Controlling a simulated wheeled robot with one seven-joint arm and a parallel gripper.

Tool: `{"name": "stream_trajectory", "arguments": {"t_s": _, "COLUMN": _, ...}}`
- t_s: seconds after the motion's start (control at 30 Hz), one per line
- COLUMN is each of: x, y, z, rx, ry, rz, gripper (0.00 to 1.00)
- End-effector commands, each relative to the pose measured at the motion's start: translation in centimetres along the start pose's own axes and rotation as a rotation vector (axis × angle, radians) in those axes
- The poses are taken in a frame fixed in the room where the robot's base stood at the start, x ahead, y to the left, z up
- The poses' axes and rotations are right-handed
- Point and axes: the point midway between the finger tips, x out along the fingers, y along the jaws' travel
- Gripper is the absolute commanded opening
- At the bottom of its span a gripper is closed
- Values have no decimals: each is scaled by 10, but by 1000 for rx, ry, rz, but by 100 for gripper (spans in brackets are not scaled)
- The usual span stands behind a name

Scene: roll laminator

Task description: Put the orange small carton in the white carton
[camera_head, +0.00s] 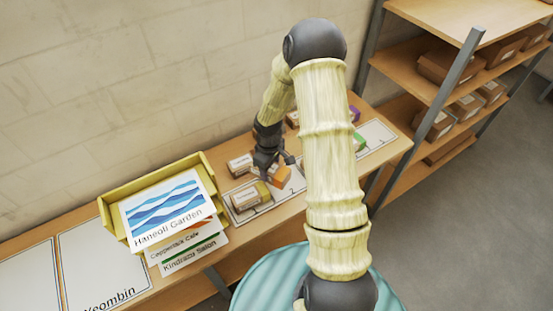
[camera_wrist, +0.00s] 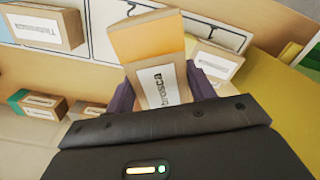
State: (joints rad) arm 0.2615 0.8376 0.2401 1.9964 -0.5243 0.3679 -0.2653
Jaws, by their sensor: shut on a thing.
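The orange small carton (camera_head: 279,177) is between the jaws of my gripper (camera_head: 273,164), over the bench. In the wrist view the orange carton (camera_wrist: 152,45) stands out between the dark fingers, with a white label partly readable and its lower end hidden by my gripper (camera_wrist: 163,92). A labelled carton with a yellowish end (camera_head: 249,196) lies just in front and left of it in the head view. A pale carton with a white label (camera_head: 240,165) lies behind and left. I cannot tell which carton is the white one.
A yellow tray (camera_head: 110,215) with printed sheets (camera_head: 168,208) stands to the left on the bench. Other cartons show purple (camera_head: 355,114) and green (camera_head: 359,141) ends behind my arm. Shelves with brown cartons (camera_head: 447,64) stand at the right.

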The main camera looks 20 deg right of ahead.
Motion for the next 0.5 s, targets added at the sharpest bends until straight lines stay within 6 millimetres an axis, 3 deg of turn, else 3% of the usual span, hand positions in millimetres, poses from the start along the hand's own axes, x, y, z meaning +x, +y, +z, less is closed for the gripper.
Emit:
{"name": "stream_trajectory", "arguments": {"t_s": 0.3, "x": 3, "y": -23, "z": -12, "rx": 440, "ry": 1, "rz": -2, "gripper": 28}}
{"name": "stream_trajectory", "arguments": {"t_s": 0.5, "x": 5, "y": -32, "z": -16, "rx": 627, "ry": 2, "rz": -3, "gripper": 28}}
